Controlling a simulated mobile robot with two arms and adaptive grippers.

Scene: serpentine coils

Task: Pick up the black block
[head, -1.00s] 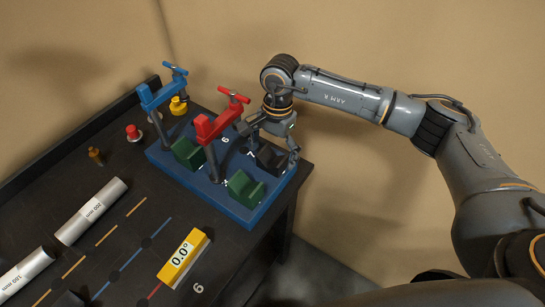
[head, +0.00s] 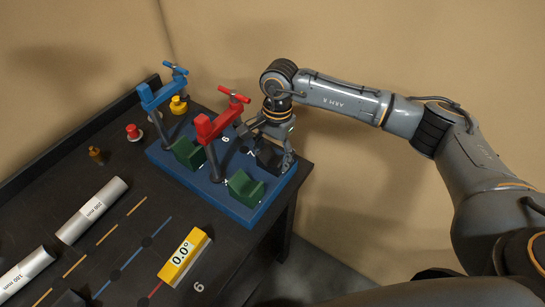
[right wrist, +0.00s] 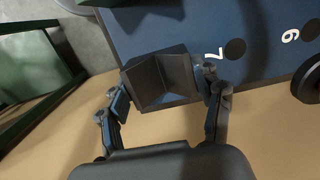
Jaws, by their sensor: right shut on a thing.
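The black block (head: 268,156) has a V-shaped notch and is at the right end of the blue base plate (head: 222,194), by the number 7. In the right wrist view the black block (right wrist: 162,78) sits between the two fingers of my right gripper (right wrist: 164,92). My right gripper (head: 270,146) is shut on the block from above in the head view. I cannot tell whether the block touches the plate. My left gripper is not in view.
Two green notched blocks (head: 246,187) (head: 188,153) stand on the plate near the red clamp (head: 217,125) and blue clamp (head: 156,94). A yellow 0.0° gauge (head: 184,256) and silver tubes (head: 91,210) lie on the dark table. Open floor lies right of the table.

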